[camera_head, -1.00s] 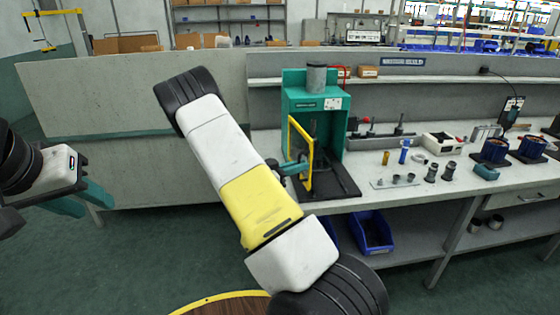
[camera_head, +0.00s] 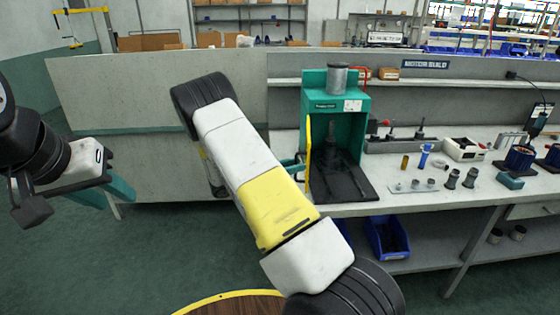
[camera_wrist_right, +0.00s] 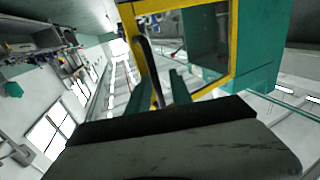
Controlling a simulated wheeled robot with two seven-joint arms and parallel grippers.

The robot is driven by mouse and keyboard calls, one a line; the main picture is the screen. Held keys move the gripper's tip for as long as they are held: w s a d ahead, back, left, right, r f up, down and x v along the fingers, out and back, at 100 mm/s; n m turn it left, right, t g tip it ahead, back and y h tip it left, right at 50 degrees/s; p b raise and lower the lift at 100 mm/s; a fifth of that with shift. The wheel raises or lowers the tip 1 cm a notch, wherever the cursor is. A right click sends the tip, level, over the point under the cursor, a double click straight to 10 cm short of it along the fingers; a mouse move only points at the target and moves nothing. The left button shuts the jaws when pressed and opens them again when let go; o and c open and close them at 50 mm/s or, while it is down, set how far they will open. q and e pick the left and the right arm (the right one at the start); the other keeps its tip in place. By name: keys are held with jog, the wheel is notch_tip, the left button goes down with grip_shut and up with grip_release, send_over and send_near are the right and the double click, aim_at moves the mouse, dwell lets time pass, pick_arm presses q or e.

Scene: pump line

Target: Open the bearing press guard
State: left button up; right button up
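The teal bearing press (camera_head: 349,104) stands on the bench right of centre, with a grey cylinder on top. Its yellow-framed guard (camera_head: 308,160) stands out from the front left side and shows almost edge-on. In the right wrist view, the yellow guard frame (camera_wrist_right: 234,45) is close up, with a dark handle bar (camera_wrist_right: 146,55) along it. My right gripper (camera_head: 293,166) is at the guard's left; its teal fingers (camera_wrist_right: 163,88) lie on both sides of the handle and appear shut on it. My left gripper (camera_head: 106,192) is open and empty, far left of the press.
My right arm crosses the middle of the head view. Right of the press, the bench (camera_head: 440,205) carries several small metal parts, a white device (camera_head: 463,149) and blue motor housings. Blue bins (camera_head: 387,237) sit on the shelf below. A round wooden top (camera_head: 235,304) is at the bottom.

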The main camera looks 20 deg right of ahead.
jog(key=shift+a, duration=0.1)
jog(key=a, duration=0.7)
jog(key=shift+s+a, duration=0.3)
jog(key=shift+s, duration=0.1)
